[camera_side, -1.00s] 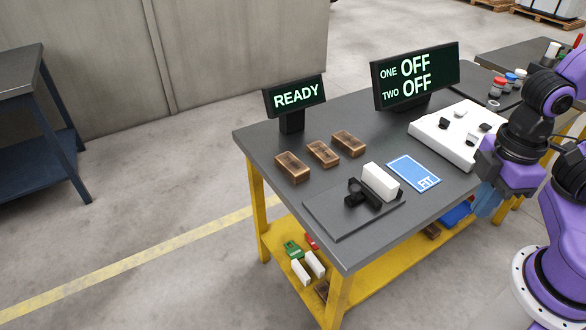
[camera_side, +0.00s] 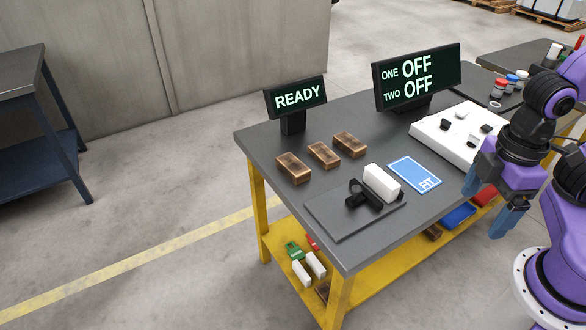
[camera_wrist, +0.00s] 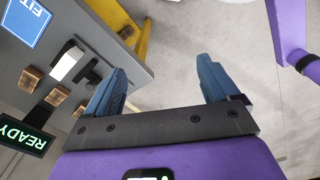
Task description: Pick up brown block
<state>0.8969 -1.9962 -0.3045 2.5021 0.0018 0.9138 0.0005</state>
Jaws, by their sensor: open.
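Three brown blocks lie in a row on the grey table top: a left one (camera_side: 293,168), a middle one (camera_side: 324,155) and a right one (camera_side: 349,145). In the wrist view the blocks (camera_wrist: 30,79) show at the left, beyond my left finger. My gripper (camera_side: 490,202) hangs off the table's right front edge, well apart from the blocks. Its two blue fingers are spread wide and empty. In the wrist view my gripper (camera_wrist: 162,70) has only floor between its fingers.
A black clamp-like fixture (camera_side: 360,194) with a white block (camera_side: 381,183) stands on a dark plate near the front. A blue FIT card (camera_side: 414,173), a white panel (camera_side: 440,130), a READY sign (camera_side: 296,96) and an OFF/OFF sign (camera_side: 417,77) are on the table.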

